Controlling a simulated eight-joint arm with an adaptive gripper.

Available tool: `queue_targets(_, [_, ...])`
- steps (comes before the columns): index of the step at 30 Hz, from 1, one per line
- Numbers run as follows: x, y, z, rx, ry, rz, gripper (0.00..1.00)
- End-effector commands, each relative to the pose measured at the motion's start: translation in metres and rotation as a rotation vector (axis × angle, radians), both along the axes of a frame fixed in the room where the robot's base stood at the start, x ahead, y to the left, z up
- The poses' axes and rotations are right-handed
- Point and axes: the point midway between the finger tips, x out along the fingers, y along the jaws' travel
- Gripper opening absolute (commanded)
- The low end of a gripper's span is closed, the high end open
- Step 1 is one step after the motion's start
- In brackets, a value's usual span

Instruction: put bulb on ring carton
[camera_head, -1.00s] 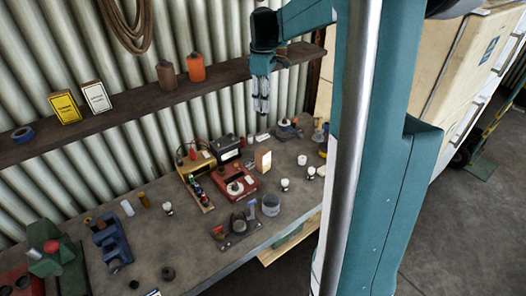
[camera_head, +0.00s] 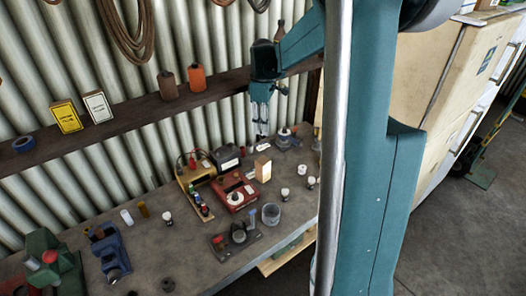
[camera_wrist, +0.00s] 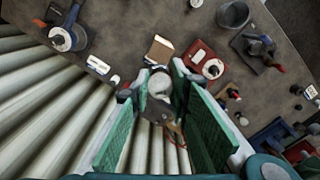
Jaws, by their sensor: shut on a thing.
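My gripper (camera_head: 262,130) hangs from my arm over the back of the workbench, in front of the corrugated wall. In the wrist view my gripper (camera_wrist: 159,90) is shut on a whitish, rounded bulb (camera_wrist: 158,86); the fingers hide part of it. A small upright tan carton with a pale label (camera_head: 263,169) stands on the bench below and slightly toward the front. It also shows in the wrist view (camera_wrist: 159,50), just beyond the bulb and apart from it. Its lettering is too small to read, so I cannot confirm it is the ring carton.
A red device (camera_head: 234,194) stands left of the carton, with a dark boxed device (camera_head: 226,158) behind it. White-topped bulbs (camera_head: 285,195) and a grey cup (camera_head: 271,214) are nearer the front. A yellow carton (camera_head: 66,116) and a white carton (camera_head: 98,106) stand on the shelf.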

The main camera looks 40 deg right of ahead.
Motion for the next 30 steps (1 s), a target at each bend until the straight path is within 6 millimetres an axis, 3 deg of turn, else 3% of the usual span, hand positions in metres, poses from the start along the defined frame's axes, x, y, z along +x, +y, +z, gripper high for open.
queue_targets(6, [0.000,0.000,-0.043,0.000,0.000,0.000,0.07])
queue_targets(13, [0.000,0.000,-0.078,0.000,0.000,0.000,0.07])
queue_targets(18, [0.000,0.000,-0.088,0.000,0.000,0.000,0.07])
queue_targets(30, [0.000,0.000,-0.090,0.000,0.000,0.000,0.07])
